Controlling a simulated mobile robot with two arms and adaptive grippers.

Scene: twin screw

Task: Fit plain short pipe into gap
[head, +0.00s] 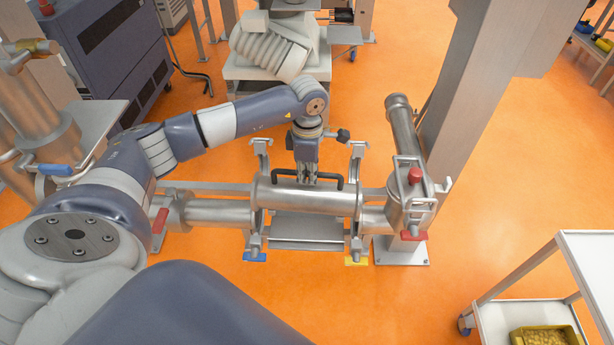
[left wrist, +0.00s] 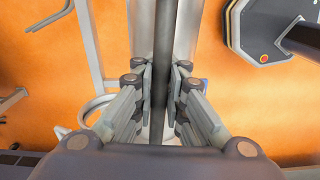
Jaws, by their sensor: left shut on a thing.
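The plain short pipe (head: 310,199) is a shiny metal cylinder with a black handle (head: 332,181) on top. It lies level between the left fixed pipe (head: 215,213) and the right fixed pipe (head: 377,213). From this angle I cannot tell whether it rests fully in line with them. My left gripper (head: 309,177) points down from above and is shut on the handle. In the left wrist view the dark handle bar (left wrist: 161,75) runs between the fingers. Two clamps, left (head: 261,150) and right (head: 357,155), stand with their upper parts raised. My right gripper is out of view.
A metal step (head: 305,245) sits below the pipe, between a blue tab (head: 255,257) and a yellow tab (head: 357,261). A valve with a red knob (head: 415,175) and a column (head: 470,90) stand to the right. A white cart (head: 530,310) is at lower right.

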